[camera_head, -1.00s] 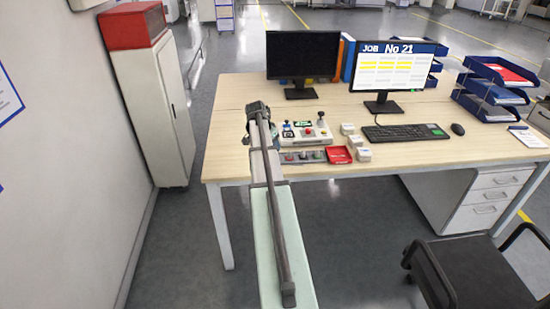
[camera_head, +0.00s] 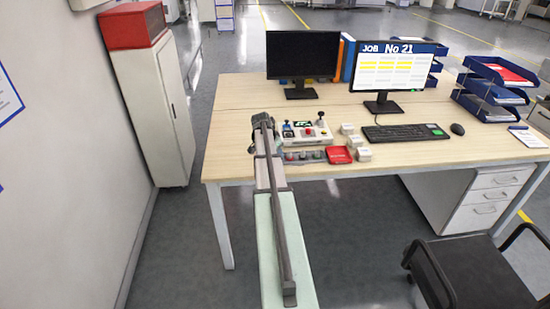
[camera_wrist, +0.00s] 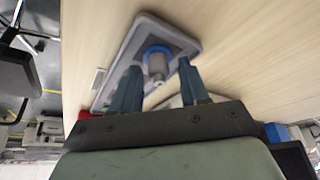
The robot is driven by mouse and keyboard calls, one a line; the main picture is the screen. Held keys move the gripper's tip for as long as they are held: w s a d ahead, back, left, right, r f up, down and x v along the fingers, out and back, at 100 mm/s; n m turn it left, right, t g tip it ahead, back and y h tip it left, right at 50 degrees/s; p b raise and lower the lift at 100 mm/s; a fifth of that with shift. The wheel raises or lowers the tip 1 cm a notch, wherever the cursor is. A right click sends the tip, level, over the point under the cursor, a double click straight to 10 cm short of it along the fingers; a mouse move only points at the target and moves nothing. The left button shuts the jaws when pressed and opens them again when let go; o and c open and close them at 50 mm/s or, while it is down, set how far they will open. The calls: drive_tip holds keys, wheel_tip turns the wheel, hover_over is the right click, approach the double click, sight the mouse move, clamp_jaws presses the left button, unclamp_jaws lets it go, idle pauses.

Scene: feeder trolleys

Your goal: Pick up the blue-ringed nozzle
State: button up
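The blue-ringed nozzle (camera_wrist: 157,62) shows in the wrist view, a grey stub with a blue ring on a grey rounded tray (camera_wrist: 143,28). My gripper (camera_wrist: 160,66) is open, with one blue-grey finger on each side of the nozzle in the picture. I see no contact, and cannot tell how far the fingertips are above it. In the head view my gripper (camera_head: 262,121) is over the desk, left of the white control box, with its fingers hidden. The nozzle cannot be made out in the head view.
The white control box (camera_head: 321,140) with a joystick stands right of my arm. A row of small nozzles (camera_head: 303,155), a red tray (camera_head: 338,155) and several white blocks (camera_head: 363,154) lie near it. A dark monitor (camera_head: 302,55) stands behind. The desk's left part (camera_head: 225,130) is clear.

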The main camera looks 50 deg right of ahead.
drive_tip(key=c, duration=0.7)
drive_tip(key=shift+r, duration=0.1)
